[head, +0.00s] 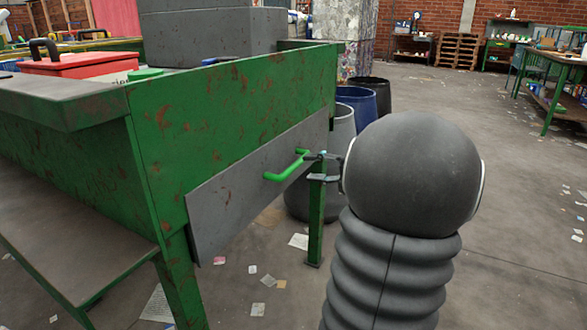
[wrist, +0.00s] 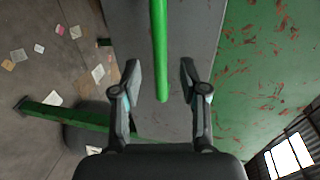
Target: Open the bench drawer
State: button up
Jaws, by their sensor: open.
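The bench drawer (head: 225,195) has a flat dark grey front, set in the side of the rusty green bench (head: 230,95). It looks shut against the bench side. Its bright green bar handle (head: 285,170) sticks out from the front. My gripper (head: 310,167) is open at the handle's right end. In the wrist view, the handle (wrist: 160,45) comes down between the two spread fingers of my gripper (wrist: 159,75), with a gap on both sides. The drawer front (wrist: 185,30) lies behind it. I cannot tell exactly how deep the handle sits between the fingers.
A red toolbox (head: 80,64) sits on the bench top. Blue (head: 357,101) and black bins stand behind the bench leg. Paper scraps litter the concrete floor. The floor (head: 520,240) to the right is mostly open, with another green table (head: 555,60) farther back.

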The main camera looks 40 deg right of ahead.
aim_at(297, 167)
jog(key=shift+x, duration=3.05)
grip_shut()
